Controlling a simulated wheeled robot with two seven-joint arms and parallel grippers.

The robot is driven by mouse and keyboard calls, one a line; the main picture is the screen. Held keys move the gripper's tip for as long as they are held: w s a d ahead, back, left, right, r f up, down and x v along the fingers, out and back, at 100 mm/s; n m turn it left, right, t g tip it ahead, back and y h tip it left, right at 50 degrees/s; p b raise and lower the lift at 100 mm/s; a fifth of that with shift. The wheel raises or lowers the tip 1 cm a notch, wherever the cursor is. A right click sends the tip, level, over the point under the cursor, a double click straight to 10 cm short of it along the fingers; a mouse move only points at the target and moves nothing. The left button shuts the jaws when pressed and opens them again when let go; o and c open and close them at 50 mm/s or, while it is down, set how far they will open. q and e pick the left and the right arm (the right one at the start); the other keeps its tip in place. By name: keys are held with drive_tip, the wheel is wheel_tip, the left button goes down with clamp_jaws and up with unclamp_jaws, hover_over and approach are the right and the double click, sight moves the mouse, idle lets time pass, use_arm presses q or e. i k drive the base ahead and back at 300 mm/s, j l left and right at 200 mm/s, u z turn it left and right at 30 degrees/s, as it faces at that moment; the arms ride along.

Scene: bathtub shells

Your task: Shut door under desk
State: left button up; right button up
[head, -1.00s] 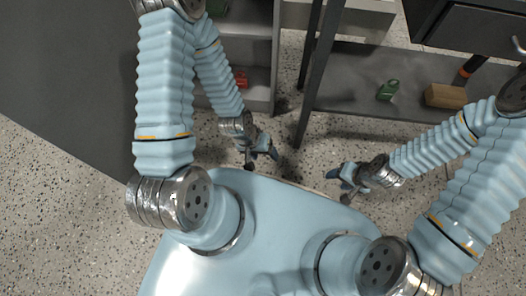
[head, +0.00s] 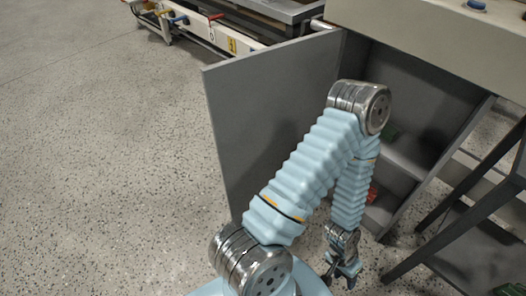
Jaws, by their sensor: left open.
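The grey door (head: 262,112) stands wide open in the middle of the head view, swung out to the left from the cabinet (head: 409,168) under the desk. The cabinet's shelves show to the right of the door. My left arm reaches across in front of the door and the opening. My left gripper (head: 343,277) is open, low in front of the cabinet and to the right of the door. It looks empty and apart from the door. Part of the door's lower edge is hidden by my arm. My right gripper is out of view.
The beige desk (head: 430,38) is above the cabinet. A red item (head: 371,193) and a green item (head: 389,131) sit on its shelves. A dark-framed shelf stand (head: 478,245) is at the right. The speckled floor (head: 100,150) left of the door is clear.

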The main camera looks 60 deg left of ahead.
sight(263, 103)
drive_tip(key=k+j+z, duration=0.1)
drive_tip(key=k+j, duration=0.25)
drive_tip(key=k, duration=0.15)
drive_tip(key=k+j+z, duration=0.1)
drive_tip(key=k+j, duration=0.25)
drive_tip(key=k, duration=0.2)
